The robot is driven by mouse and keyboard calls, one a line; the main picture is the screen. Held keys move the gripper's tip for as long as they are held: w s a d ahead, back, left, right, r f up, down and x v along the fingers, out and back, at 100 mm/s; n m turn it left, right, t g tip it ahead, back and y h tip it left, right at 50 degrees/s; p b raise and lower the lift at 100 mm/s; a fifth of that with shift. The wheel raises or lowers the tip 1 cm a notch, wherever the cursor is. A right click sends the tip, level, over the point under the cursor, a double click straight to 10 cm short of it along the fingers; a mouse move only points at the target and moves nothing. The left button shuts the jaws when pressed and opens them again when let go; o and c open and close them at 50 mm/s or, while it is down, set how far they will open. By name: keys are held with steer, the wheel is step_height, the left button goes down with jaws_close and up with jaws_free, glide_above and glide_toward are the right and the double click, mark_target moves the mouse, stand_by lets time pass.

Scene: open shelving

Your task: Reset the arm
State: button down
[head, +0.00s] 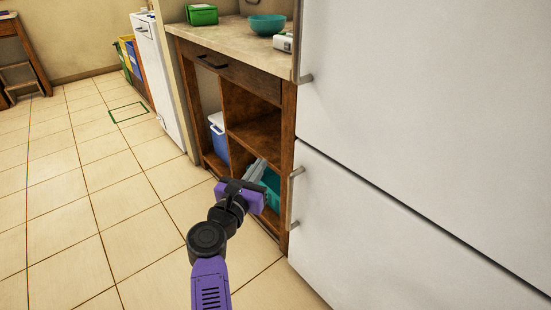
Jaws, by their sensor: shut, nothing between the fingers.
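My gripper (257,167) is at the front of the open wooden shelving (253,132), by its lower right compartment. Its grey fingers are shut with nothing seen between them. My purple and black arm reaches up to it from the bottom of the head view. A teal container (271,185) sits in the lower compartment behind my gripper and is partly hidden by it. I cannot tell whether the gripper touches the container or the shelf.
A white fridge (430,120) with handles stands close on the right. A blue and white cooler (217,135) is in the left compartment. The counter (225,31) holds a green box (202,15) and teal bowl (267,25).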

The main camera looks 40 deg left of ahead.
steer(key=shift+s+a+p, duration=0.25)
steer(key=shift+s+p, duration=0.05)
steer(key=shift+s, duration=1.1)
steer(key=shift+s+a+p, duration=0.2)
steer(key=shift+s+p, duration=0.1)
steer(key=shift+s, duration=1.05)
